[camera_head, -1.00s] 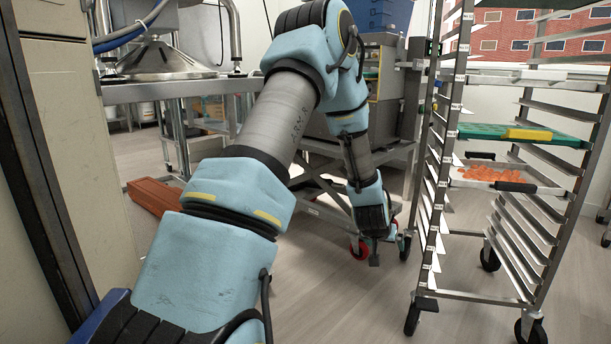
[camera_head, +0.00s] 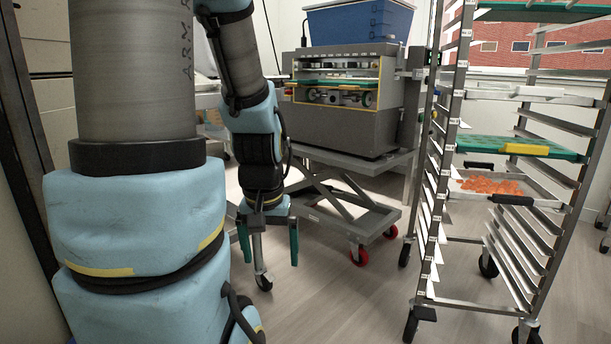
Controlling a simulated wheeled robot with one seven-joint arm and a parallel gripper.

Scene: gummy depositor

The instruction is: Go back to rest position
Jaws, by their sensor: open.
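My gripper (camera_head: 268,246) hangs pointing down left of the picture's middle. Its two dark green fingers are spread apart with nothing between them. It is in the air, in front of the lower left of the wheeled lift cart. My light blue and grey arm fills the left side of the view and hides what is behind it.
A tall metal rack (camera_head: 437,200) stands at right, holding a green tray (camera_head: 480,143) and a tray of orange gummies (camera_head: 530,187). The depositor machine (camera_head: 345,128) sits on a lift cart (camera_head: 375,162) under a blue bin (camera_head: 358,22). Floor (camera_head: 340,300) between is clear.

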